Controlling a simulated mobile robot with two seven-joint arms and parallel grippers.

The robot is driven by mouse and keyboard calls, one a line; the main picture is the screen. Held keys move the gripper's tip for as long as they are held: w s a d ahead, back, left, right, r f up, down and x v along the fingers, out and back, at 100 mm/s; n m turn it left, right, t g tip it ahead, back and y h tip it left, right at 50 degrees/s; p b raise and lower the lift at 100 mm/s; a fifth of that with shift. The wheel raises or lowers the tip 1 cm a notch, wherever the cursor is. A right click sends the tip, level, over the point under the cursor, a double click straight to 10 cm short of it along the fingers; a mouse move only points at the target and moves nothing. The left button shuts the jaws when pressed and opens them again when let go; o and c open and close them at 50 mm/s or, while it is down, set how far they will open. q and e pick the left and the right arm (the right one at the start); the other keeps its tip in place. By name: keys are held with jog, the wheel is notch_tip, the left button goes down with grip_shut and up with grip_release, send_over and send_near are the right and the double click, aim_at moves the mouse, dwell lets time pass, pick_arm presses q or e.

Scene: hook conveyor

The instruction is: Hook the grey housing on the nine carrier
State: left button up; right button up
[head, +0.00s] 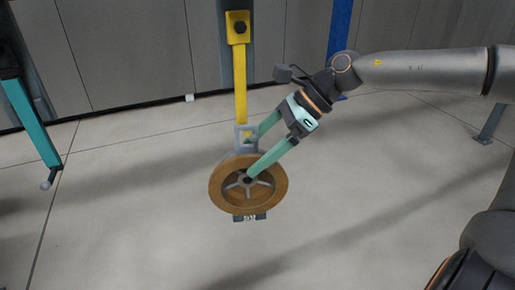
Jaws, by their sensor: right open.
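A yellow carrier bar (240,85) hangs down in the middle of the head view. A brown round wheel-like part with grey spokes (222,190) is at its lower end. A grey square loop (247,130) stands on top of the round part and overlaps the bar's end. Whether the loop bears on the hook, I cannot tell. My right gripper (254,158) is open around the part from the upper right, one finger over its front face and the other towards the loop, its tip hidden. A dark plate with a small white marking (250,217) shows below the wheel; I cannot read it. My left gripper is not in view.
A teal hanging bar with a hooked lower end (32,122) is at the far left. A blue post (340,35) stands behind my right arm. Grey panels (130,50) line the back. The floor (130,200) around the round part is clear.

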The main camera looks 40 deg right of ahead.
jog(key=shift+f, duration=0.15)
jog(key=shift+v, duration=0.8)
jog(key=v, duration=1.1)
jog(key=shift+b, duration=0.3)
